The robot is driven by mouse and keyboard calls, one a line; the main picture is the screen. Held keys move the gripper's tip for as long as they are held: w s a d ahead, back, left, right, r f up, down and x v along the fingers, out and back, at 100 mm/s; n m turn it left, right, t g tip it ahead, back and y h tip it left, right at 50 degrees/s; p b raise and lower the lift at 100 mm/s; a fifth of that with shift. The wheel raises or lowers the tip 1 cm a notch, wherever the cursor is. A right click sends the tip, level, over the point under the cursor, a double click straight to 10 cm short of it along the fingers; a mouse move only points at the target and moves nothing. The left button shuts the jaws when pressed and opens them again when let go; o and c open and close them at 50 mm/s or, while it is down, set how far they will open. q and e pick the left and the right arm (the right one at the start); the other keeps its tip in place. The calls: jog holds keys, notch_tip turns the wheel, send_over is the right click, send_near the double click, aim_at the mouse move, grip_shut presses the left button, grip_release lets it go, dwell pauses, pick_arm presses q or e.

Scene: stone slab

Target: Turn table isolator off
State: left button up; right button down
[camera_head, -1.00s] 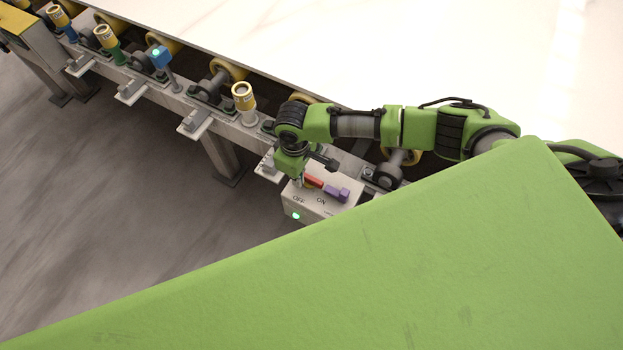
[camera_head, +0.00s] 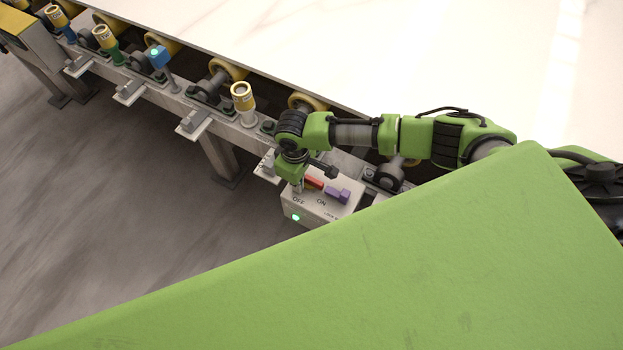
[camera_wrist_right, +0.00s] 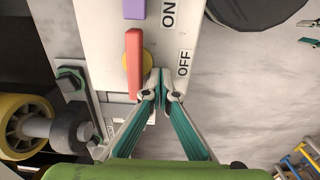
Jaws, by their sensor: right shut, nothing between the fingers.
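The table isolator is a pale box (camera_head: 325,209) on the table frame, with OFF and ON labels and a lit green lamp (camera_head: 296,217). Its red handle (camera_head: 314,183) sits on a yellow disc (camera_wrist_right: 149,62); the red handle also shows in the right wrist view (camera_wrist_right: 134,62). A purple block (camera_head: 338,195) is at the ON end. My right gripper (camera_wrist_right: 162,84) is shut and empty, its tips beside the handle on the OFF-label side, over the disc's edge. I cannot tell if they touch. My left gripper is not in view.
The white stone slab (camera_head: 330,50) lies on yellow rollers (camera_head: 228,70) behind the box. A yellow-topped post (camera_head: 243,98) and a blue box with a lit lamp (camera_head: 157,55) stand along the frame. The grey floor in front is clear.

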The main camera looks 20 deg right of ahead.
jog(key=shift+r+p, duration=0.3)
jog(key=shift+p, duration=0.15)
jog(key=shift+w, duration=0.2)
jog(key=shift+w, duration=0.25)
jog(key=shift+w+d, duration=0.15)
jog(key=shift+w, duration=0.35)
jog(key=shift+w+d, duration=0.3)
jog(key=shift+w, duration=0.05)
jog(key=shift+w+d+p, duration=0.3)
jog(key=shift+w+d, duration=0.2)
jog(key=shift+d, duration=0.15)
dwell(0.4)
jog(key=shift+w+d, duration=0.1)
jog(key=shift+d, duration=0.4)
jog(key=shift+p, duration=0.3)
